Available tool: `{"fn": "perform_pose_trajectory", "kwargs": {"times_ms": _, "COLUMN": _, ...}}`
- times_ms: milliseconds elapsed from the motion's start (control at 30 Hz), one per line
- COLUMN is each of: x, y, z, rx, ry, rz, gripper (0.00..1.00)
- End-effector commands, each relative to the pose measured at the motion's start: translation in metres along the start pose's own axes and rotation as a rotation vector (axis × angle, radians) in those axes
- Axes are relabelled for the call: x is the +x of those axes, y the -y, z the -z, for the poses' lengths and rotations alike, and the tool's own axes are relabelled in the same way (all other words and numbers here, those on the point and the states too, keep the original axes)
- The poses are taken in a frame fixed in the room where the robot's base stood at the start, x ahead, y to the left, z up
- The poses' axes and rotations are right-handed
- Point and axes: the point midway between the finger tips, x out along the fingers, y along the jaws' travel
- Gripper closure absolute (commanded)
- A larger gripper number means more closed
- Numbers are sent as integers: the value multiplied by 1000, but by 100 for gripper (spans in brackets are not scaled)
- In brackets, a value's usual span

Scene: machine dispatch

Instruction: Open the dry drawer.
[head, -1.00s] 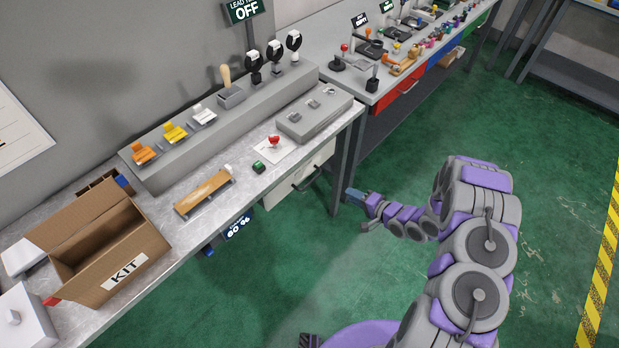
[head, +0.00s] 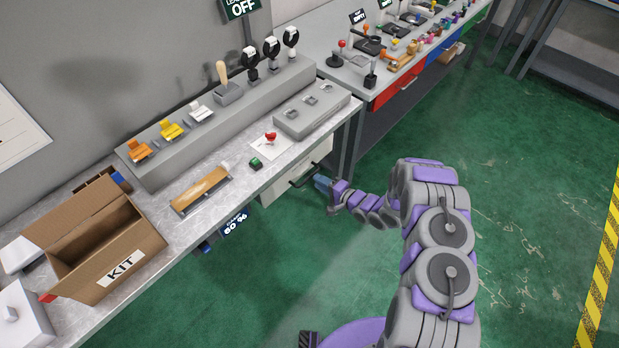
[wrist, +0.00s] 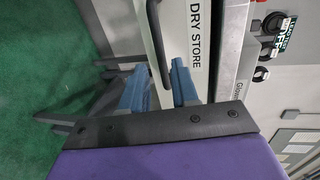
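The dry drawer (head: 283,188) has a pale front under the near bench in the head view. In the wrist view its front (wrist: 205,65) reads "DRY STORE". Its black bar handle (wrist: 153,45) runs up and out of the top of the wrist view; in the head view the handle (head: 303,177) is close to my gripper. My gripper (head: 321,183) is just right of the handle. In the wrist view its blue fingers (wrist: 158,82) are apart, with the handle's end ahead of the gap. I cannot tell whether they touch it. The drawer looks shut.
The near bench (head: 225,217) holds a KIT box (head: 105,250), a wooden-topped block (head: 200,190) and a grey ledge with fixtures. Green floor (head: 500,190) is open to the right.

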Motion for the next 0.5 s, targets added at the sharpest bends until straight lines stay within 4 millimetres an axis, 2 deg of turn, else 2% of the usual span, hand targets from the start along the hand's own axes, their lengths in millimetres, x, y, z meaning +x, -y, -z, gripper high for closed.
{"fn": "perform_pose_trajectory", "kwargs": {"times_ms": 33, "x": 11, "y": 0, "z": 0, "rx": -5, "ry": 2, "rz": 2, "gripper": 71}}
{"fn": "perform_pose_trajectory", "kwargs": {"times_ms": 200, "x": 39, "y": 0, "z": -2, "rx": -7, "ry": 1, "rz": -3, "gripper": 71}}
{"fn": "perform_pose_trajectory", "kwargs": {"times_ms": 333, "x": 52, "y": -1, "z": -2, "rx": -6, "ry": -1, "rz": -5, "gripper": 71}}
{"fn": "perform_pose_trajectory", "kwargs": {"times_ms": 500, "x": 57, "y": 0, "z": -1, "rx": -5, "ry": -2, "rz": -3, "gripper": 71}}
